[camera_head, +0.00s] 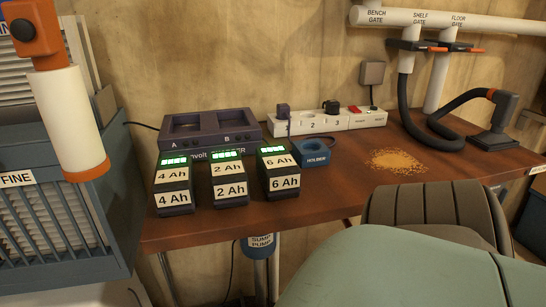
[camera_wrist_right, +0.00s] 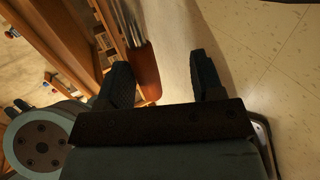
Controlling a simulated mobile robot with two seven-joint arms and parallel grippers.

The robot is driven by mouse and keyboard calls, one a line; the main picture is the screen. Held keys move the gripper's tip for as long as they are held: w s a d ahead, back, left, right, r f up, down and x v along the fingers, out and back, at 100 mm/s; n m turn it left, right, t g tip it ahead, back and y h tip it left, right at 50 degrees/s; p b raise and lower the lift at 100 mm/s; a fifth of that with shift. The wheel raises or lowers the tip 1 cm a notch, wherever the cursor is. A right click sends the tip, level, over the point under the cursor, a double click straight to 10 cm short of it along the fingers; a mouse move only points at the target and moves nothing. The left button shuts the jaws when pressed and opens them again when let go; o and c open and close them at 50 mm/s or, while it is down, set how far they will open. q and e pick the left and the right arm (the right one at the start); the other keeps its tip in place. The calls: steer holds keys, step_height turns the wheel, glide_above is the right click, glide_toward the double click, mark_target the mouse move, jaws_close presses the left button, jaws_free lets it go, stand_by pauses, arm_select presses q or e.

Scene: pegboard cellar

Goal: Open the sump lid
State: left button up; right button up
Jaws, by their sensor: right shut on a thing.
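The sump lid does not show clearly in either view. A label reading "SUMP PUMP" (camera_head: 260,242) sits on a blue unit under the bench in the head view. My right gripper (camera_wrist_right: 165,80) shows in the right wrist view. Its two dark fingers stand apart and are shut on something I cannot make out.
The brown bench (camera_head: 300,196) carries a battery charger (camera_head: 235,128), several labelled batteries, a power strip (camera_head: 320,123), a blue holder (camera_head: 311,152) and a pile of sawdust (camera_head: 397,162). A black hose (camera_head: 415,125) runs at the right. Tiled floor (camera_wrist_right: 275,75) shows open in the wrist view.

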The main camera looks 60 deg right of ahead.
arm_select(q)
steer(key=shift+d, duration=0.1)
stand_by(0.3)
step_height(320, 180, up, 6)
steer(key=t+p, duration=0.2)
steer(key=p, duration=0.2)
steer(key=shift+a+n, duration=0.3)
arm_select(e)
steer(key=v, duration=1.3)
steer(key=shift+s+d, duration=0.2)
steer(key=shift+s, duration=0.05)
